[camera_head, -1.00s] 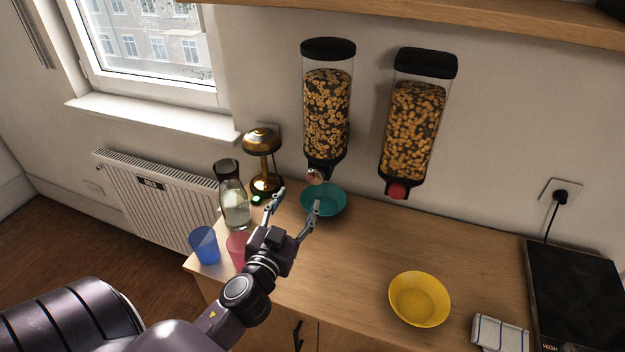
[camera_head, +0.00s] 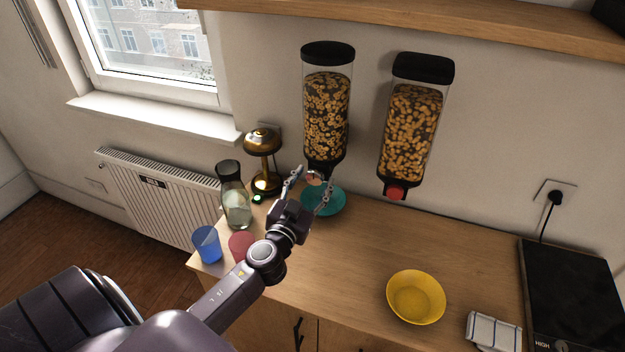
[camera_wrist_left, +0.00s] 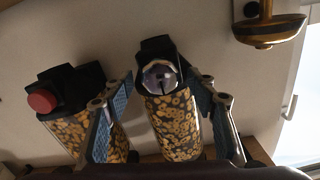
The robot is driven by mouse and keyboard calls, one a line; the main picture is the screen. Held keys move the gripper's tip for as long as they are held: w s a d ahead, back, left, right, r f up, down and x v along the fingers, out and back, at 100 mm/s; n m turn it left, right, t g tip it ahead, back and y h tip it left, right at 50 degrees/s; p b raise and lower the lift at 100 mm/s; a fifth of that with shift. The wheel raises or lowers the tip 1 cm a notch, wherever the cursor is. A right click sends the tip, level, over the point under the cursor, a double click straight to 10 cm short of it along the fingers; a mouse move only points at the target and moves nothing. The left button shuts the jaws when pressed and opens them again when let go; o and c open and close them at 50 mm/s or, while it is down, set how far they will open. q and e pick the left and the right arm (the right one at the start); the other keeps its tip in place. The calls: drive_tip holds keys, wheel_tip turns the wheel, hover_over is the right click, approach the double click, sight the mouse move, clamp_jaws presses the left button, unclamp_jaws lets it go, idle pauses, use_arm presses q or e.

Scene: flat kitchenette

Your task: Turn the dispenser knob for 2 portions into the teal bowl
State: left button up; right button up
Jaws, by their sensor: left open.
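The left dispenser (camera_head: 327,115) hangs on the wall, holding ring-shaped cereal. Its shiny metallic knob (camera_wrist_left: 159,77) faces the left wrist camera. The teal bowl (camera_head: 333,204) stands on the counter below this dispenser, partly hidden by my gripper. My left gripper (camera_head: 312,176) is open, with its fingers on either side of the knob. In the left wrist view the knob shows between the spread fingers (camera_wrist_left: 160,95), with gaps at both sides. My right gripper is out of view.
A second dispenser (camera_head: 411,125) with a red knob (camera_head: 396,191) hangs to the right. A yellow bowl (camera_head: 415,297), a folded cloth (camera_head: 494,331) and a black hob (camera_head: 572,295) are on the counter. A carafe (camera_head: 236,200), a brass lamp (camera_head: 263,150) and blue (camera_head: 206,244) and pink (camera_head: 241,245) cups stand left.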

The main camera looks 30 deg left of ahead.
use_arm(q)
drive_tip(key=c, duration=1.2)
drive_tip(key=shift+o, duration=0.2)
drive_tip(key=shift+m, duration=0.3)
drive_tip(key=m, duration=0.3)
drive_tip(key=shift+m+b, duration=0.3)
drive_tip(key=shift+m, duration=0.1)
drive_tip(key=m, duration=0.4)
drive_tip(key=shift+d+f, duration=0.1)
drive_tip(key=m, duration=0.5)
drive_tip(key=shift+f+m, duration=0.15)
drive_tip(key=shift+m, duration=2.15)
